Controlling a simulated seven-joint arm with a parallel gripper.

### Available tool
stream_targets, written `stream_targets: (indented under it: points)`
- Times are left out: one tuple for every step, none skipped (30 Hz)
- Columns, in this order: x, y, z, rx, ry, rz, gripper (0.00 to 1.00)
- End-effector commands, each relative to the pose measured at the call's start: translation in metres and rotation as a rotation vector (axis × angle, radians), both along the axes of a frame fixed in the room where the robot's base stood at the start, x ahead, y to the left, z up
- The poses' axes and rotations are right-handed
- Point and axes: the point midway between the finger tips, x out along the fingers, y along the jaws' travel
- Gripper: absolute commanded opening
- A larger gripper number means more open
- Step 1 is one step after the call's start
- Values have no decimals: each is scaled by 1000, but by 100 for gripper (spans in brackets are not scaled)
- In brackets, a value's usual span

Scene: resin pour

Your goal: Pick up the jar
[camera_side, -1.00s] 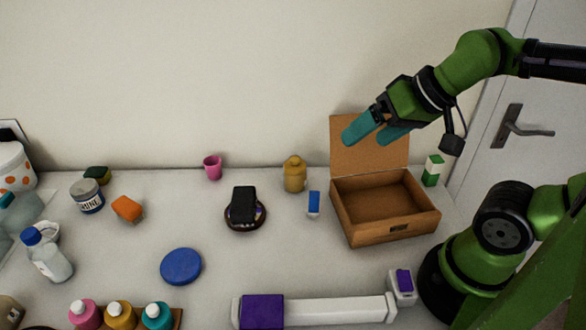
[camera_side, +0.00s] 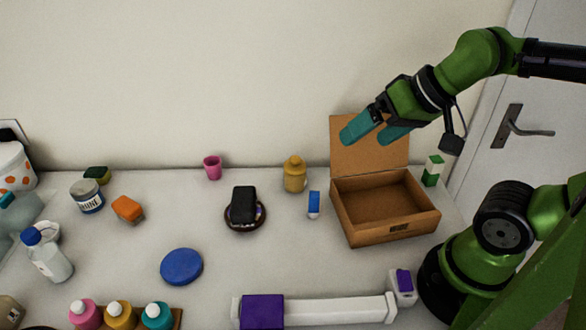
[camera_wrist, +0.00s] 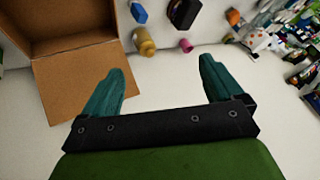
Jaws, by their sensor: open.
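A jar (camera_side: 87,197) with a white label band and grey lid stands at the left of the table in the side view. My gripper (camera_side: 374,134) is open and empty, high above the open cardboard box at the right, far from the jar. In the wrist view my gripper (camera_wrist: 160,85) shows two teal fingers spread apart with nothing between them. I cannot make out the jar clearly in the wrist view.
The open box (camera_side: 404,231) stands below my gripper. A mustard bottle (camera_side: 295,175), a pink cup (camera_side: 212,168), a black object on a dish (camera_side: 243,204), an orange block (camera_side: 127,209), a blue disc (camera_side: 181,267) and a white bottle (camera_side: 50,260) stand between or near the jar.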

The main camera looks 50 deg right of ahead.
Motion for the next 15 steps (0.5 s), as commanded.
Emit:
stream_targets:
  points:
    - [0,0,-1,0,3,0,94]
    - [1,0,-2,0,11,0,94]
    - [2,0,-6,0,27,1,94]
    - [3,0,-10,0,43,0,94]
    - [6,0,-12,0,58,0,94]
    - [12,0,-14,-4,81,2,94]
    - [18,-1,-15,-8,100,3,94]
    - [25,-1,-16,-15,121,8,94]
    - [35,-2,-18,-29,153,21,94]
    - [43,-3,-18,-43,175,36,94]
    - [52,-3,-19,-57,200,55,94]
    - [64,-4,-21,-80,230,83,94]
    - [73,-5,-23,-97,254,106,94]
    - [82,-6,-24,-115,276,131,94]
    - [94,-8,-28,-140,307,168,94]
